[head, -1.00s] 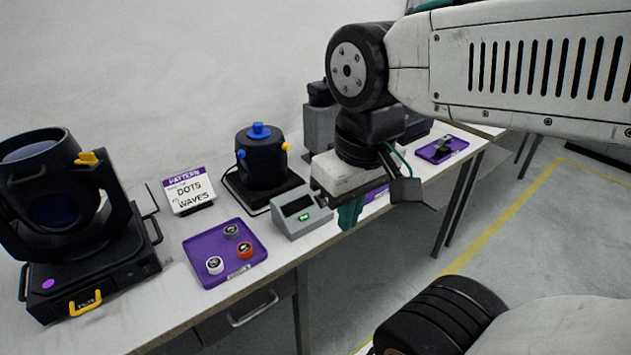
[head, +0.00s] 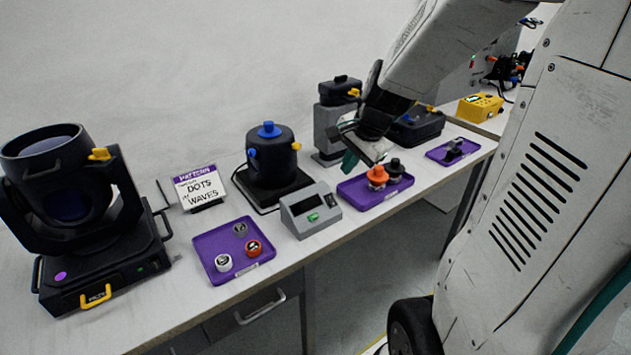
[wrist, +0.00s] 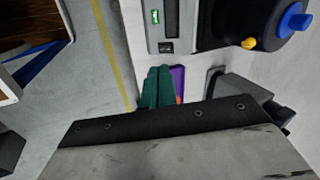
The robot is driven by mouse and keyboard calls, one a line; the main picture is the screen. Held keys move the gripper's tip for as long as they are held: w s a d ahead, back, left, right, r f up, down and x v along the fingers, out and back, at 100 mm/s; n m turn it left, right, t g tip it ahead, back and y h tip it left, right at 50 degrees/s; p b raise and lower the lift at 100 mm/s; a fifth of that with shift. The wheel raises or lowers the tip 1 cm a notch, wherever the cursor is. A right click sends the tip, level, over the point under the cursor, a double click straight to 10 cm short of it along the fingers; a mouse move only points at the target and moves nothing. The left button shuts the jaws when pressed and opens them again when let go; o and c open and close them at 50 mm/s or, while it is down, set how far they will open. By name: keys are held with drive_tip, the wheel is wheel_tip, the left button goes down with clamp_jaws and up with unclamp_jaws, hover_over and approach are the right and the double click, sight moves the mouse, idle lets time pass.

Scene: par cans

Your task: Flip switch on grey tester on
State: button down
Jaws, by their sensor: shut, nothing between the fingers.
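The grey tester (head: 311,210) stands on the bench near its front edge, with a dark display and a lit green patch on its sloped face. Its small dark switch (head: 330,200) is at the face's right end; which way it is set is too small to tell. In the wrist view the tester (wrist: 150,30) is at the top, with the switch (wrist: 166,47) at its near end. My gripper (head: 349,160) has teal fingers, shut and empty, above and to the right of the tester, apart from it. The fingers also show in the wrist view (wrist: 157,88).
A purple tray (head: 352,193) with orange and black parts lies right of the tester, below my gripper. A black device with a blue knob (head: 270,165) stands behind the tester. Another purple tray (head: 212,246) with several caps is to its left.

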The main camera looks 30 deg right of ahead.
sight(329, 196)
drive_tip(key=d+m, duration=0.1)
drive_tip(key=w+d+f, duration=0.1)
drive_tip(key=d, duration=0.1)
drive_tip(key=shift+f+m, duration=0.15)
drive_tip(key=shift+m, duration=0.25)
drive_tip(key=shift+a, duration=0.1)
drive_tip(key=x, duration=0.6)
drive_tip(key=w+x, duration=0.1)
drive_tip(key=x, duration=0.5)
drive_tip(key=shift+w+f, duration=0.1)
drive_tip(key=shift+w, duration=0.1)
drive_tip(key=shift+w+f, duration=0.35)
drive_tip(key=shift+w, duration=0.05)
drive_tip(key=shift+w, duration=0.1)
drive_tip(key=shift+w+f, duration=0.25)
drive_tip(key=shift+w, duration=0.15)
drive_tip(key=shift+s, duration=0.2)
